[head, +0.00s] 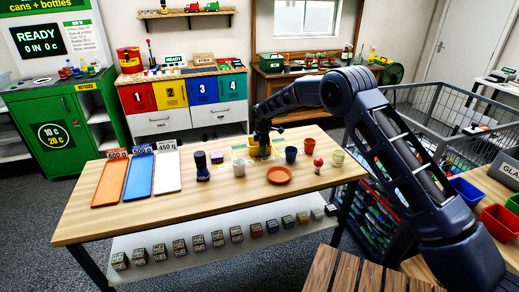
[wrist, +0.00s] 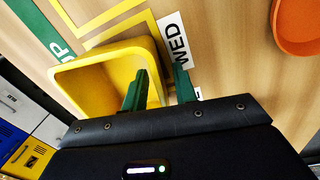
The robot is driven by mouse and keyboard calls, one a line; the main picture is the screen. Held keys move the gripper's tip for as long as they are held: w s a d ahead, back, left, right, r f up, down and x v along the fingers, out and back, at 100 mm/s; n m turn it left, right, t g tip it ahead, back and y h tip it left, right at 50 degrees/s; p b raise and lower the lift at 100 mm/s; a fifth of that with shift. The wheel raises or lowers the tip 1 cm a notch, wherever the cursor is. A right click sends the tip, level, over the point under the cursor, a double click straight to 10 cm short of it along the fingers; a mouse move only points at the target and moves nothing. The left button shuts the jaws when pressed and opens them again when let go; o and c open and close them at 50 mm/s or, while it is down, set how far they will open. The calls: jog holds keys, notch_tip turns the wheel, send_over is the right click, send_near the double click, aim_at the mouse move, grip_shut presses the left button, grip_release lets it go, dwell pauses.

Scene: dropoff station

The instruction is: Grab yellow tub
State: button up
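The yellow tub (wrist: 92,76) is on the wooden table, inside a yellow-outlined area, in the wrist view. My gripper (wrist: 161,74) has its two green fingers apart, one over the tub's inside and the other just outside its right wall. The wall runs between them with a gap showing. In the head view the tub (head: 253,150) is partly hidden behind my gripper (head: 263,148), which points down at it.
An orange plate (head: 279,175), a dark cup (head: 291,154), a red item (head: 318,165) and a white tub (head: 338,157) stand to the right. A dark blue item (head: 202,166) and coloured trays (head: 110,180) are left. The table front is clear.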

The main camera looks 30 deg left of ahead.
grip_shut()
jog(key=shift+r, duration=0.15)
